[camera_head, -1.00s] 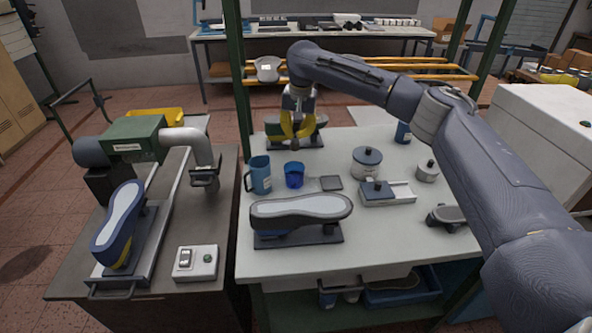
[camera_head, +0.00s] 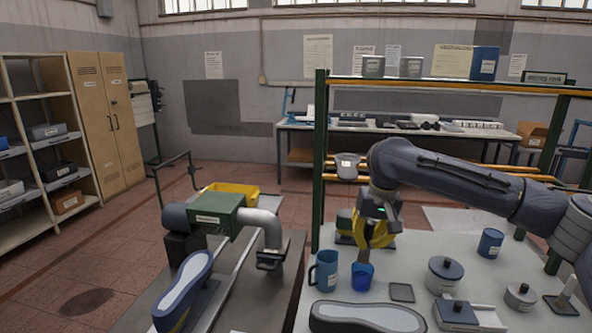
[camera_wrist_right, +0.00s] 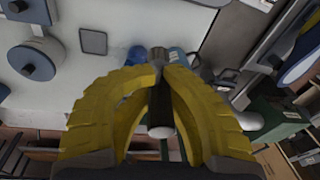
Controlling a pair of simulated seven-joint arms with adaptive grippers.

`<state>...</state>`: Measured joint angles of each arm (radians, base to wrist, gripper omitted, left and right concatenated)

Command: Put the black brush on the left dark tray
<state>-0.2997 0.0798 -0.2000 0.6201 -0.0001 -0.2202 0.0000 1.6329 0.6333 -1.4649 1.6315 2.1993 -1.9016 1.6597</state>
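My right gripper (camera_head: 370,246) with yellow fingers is above the blue cup (camera_head: 362,278). In the right wrist view its fingers (camera_wrist_right: 160,78) are closed around a dark, slim cylinder with a pale rounded end, which looks like the black brush (camera_wrist_right: 160,104). Its grey far end shows beyond the fingertips beside the cup (camera_wrist_right: 136,56). Whether that end is clear of the cup I cannot tell. The left dark tray (camera_head: 402,292) is a small flat square on the pale table, right of the cup. It also shows in the wrist view (camera_wrist_right: 93,41). My left gripper is not in view.
A blue mug (camera_head: 326,270) stands left of the cup. A lidded pot (camera_head: 445,276) and a box with a blue lid (camera_head: 458,313) stand right of the tray. A shoe last (camera_head: 366,319) lies in front. A green post (camera_head: 319,160) rises at the table's left.

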